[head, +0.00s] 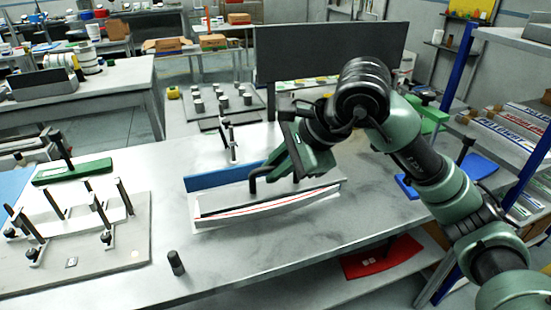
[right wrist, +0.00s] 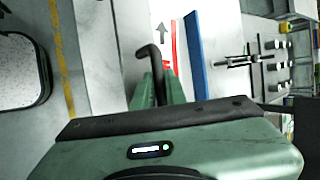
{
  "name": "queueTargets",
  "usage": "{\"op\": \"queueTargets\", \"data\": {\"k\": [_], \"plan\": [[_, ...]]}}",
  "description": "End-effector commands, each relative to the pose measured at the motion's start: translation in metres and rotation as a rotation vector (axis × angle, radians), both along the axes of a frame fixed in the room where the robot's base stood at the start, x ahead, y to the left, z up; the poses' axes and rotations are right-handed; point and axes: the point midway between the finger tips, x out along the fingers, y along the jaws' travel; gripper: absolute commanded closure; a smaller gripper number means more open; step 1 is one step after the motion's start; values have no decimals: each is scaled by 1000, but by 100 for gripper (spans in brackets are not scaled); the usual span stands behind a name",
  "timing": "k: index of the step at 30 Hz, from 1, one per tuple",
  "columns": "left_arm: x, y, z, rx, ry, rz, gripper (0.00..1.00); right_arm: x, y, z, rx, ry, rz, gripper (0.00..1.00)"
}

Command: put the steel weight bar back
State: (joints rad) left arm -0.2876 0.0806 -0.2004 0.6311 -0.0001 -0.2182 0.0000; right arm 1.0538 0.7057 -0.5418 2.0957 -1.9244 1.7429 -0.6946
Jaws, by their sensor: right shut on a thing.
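The label magazine has a blue back wall (head: 222,179) and a pale front with a red line. It stands in the middle of the bench. The steel weight bar shows mainly by its black bent handle (head: 253,184), which rises at the magazine; the handle also shows in the right wrist view (right wrist: 153,58). My right gripper (head: 285,172) is shut on this handle, above the magazine. Its fingers and the magazine's walls hide much of the bar, so I cannot tell how it sits against the labels. My left gripper is not in view.
A grey fixture plate (head: 130,258) with several upright posts lies at the left. A black cylinder (head: 176,263) stands near the bench's front edge. A dark upright panel (head: 320,52) is behind my right arm. The bench right of the cylinder is clear.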

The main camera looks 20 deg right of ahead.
Motion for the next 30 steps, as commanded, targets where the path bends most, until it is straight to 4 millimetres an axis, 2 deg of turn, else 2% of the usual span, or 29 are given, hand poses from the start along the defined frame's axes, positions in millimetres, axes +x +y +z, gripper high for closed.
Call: {"op": "queueTargets", "data": {"k": [2, 5, 12, 16, 23, 30], "plan": [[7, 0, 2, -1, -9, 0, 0, 0, 0, -15, 4, -5, 0, 100], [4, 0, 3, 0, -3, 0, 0, -1, 0, -37, 3, -4, 0, 100], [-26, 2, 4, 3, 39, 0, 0, -1, 0, -86, 5, -5, 0, 100], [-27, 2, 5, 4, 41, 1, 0, 0, 0, -102, 4, -9, 1, 100], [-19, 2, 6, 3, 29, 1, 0, 0, 0, -116, 4, -10, 0, 100], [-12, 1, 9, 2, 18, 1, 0, 0, 1, -144, 5, -9, 0, 100]]}}
